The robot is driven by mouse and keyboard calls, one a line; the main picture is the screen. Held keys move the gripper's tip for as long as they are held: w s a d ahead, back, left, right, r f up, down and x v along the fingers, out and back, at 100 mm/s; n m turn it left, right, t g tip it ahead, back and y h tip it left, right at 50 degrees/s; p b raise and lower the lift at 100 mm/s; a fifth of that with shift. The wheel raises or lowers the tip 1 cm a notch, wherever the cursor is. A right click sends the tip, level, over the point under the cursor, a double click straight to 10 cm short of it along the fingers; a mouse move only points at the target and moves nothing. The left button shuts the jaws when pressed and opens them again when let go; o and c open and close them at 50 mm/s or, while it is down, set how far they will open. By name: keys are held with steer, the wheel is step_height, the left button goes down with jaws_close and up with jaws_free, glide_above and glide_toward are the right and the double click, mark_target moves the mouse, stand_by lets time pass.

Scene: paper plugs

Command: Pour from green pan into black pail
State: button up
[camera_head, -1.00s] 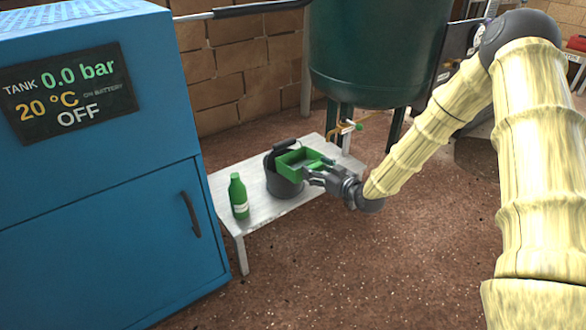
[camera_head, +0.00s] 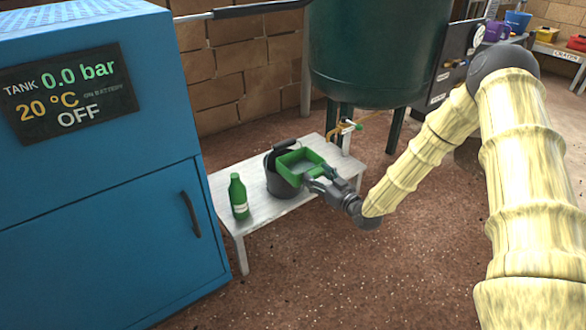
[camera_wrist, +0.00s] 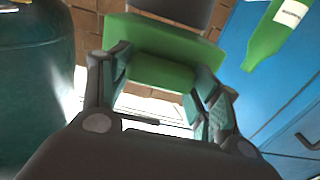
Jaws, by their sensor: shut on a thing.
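The green pan (camera_head: 290,157) is a rectangular tray held over the mouth of the black pail (camera_head: 280,188), tipped so that its grey inside faces the head camera. I cannot tell whether the grey is contents or the bare floor of the pan. My gripper (camera_head: 318,181) is shut on the pan at its right side. In the wrist view the green pan (camera_wrist: 165,43) sits between and beyond the fingers of my gripper (camera_wrist: 163,80). The pail stands upright on the low bench, its handle raised behind the pan. The pan hides most of the pail's opening.
A green bottle (camera_head: 238,198) stands on the pale bench (camera_head: 255,222), left of the pail. A blue cabinet (camera_head: 100,220) rises at left. A dark green tank (camera_head: 375,60) on legs stands behind, with a tap near the bench. Open floor lies in front.

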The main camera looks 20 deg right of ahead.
steer(key=shift+r+p, duration=1.5)
steer(key=shift+r, duration=0.55)
steer(key=shift+f, duration=0.1)
